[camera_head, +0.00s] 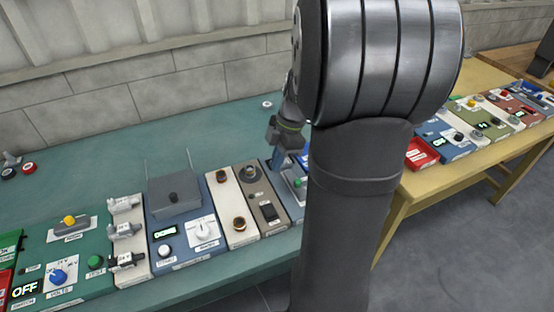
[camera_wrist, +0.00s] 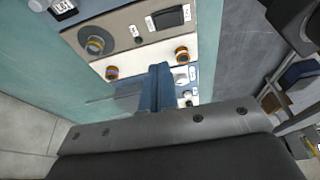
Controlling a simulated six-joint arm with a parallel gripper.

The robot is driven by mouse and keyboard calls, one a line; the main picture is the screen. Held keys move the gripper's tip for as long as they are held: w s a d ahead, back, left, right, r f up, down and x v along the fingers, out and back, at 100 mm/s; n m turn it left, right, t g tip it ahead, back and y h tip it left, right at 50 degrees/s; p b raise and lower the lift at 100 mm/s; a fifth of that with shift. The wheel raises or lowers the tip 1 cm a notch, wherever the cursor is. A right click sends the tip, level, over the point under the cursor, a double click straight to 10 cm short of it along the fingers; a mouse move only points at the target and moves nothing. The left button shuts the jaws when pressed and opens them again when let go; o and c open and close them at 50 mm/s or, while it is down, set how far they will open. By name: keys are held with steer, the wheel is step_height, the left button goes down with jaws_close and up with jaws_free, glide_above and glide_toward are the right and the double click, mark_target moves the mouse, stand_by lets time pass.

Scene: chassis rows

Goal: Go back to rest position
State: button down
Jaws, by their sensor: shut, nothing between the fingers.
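My gripper (camera_head: 277,163) is above the right part of the near panel row, close to a blue panel partly hidden behind my own arm. In the wrist view, its blue fingers (camera_wrist: 158,88) are together with nothing between them. Behind them is a white panel (camera_wrist: 145,58) with two orange-ringed round fittings. A grey-brown panel (camera_wrist: 125,35) beside it carries a round knob (camera_wrist: 97,41) and a black rocker switch (camera_wrist: 168,18). I cannot tell whether the fingertips touch anything.
The teal bench (camera_head: 110,170) holds a row of panels with knobs, switches and displays. A box with a black knob (camera_head: 174,195) stands up from one panel. A yellow table (camera_head: 420,190) with more panels and a red tray (camera_head: 421,154) is at right. A wall is behind.

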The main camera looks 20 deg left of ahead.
stand_by(0.4)
glide_above(271, 209)
step_height(271, 209, down, 10)
steer(key=shift+r, duration=0.2)
steer(key=v, duration=0.8)
steer(key=shift+s+a+f, duration=0.1)
steer(key=shift+f, duration=0.05)
